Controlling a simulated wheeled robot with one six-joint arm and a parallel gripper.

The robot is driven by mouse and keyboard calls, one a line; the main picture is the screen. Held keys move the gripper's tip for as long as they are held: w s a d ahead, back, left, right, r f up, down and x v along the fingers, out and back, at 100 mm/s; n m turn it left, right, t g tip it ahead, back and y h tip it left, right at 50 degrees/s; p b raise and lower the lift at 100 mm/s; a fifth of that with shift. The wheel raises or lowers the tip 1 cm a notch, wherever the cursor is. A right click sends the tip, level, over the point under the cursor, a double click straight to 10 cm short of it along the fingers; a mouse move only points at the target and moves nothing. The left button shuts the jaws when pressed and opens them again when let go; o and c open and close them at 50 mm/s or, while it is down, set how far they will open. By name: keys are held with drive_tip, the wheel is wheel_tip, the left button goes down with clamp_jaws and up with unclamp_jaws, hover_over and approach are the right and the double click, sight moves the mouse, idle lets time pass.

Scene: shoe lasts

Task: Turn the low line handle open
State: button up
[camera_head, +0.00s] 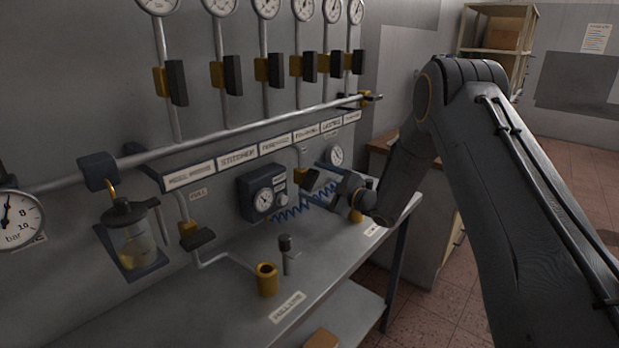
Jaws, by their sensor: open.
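A small valve with a yellow body (300,174) and a dark handle (311,178) is on the right-hand low pipe, under the row of labels. The small tag by it is too small to read surely. My gripper (325,183) is just right of this handle, with its open fingers pointing left toward it. I cannot tell whether a finger touches the handle. A similar valve with a dark handle (198,239) is on the left low pipe, away from my gripper.
A regulator box (262,192) with gauges and a blue coiled hose (305,206) are left of my gripper. The grey bench (235,290) carries a yellow cup (266,280) and a small dark fitting (286,245). Several upper valves line the wall above a long pipe (240,140).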

drive_tip(key=shift+x, duration=1.3)
drive_tip(key=c, duration=1.1)
drive_tip(key=shift+o, duration=0.2)
drive_tip(key=n+b, duration=0.3)
drive_tip(key=shift+f, duration=0.2)
drive_tip(key=shift+r+n+b, duration=0.1)
drive_tip(key=shift+n+b, duration=0.5)
drive_tip(key=shift+n, duration=0.1)
drive_tip(key=o, duration=1.1)
drive_tip(key=shift+c, duration=0.2)
drive_tip(key=shift+d, duration=0.1)
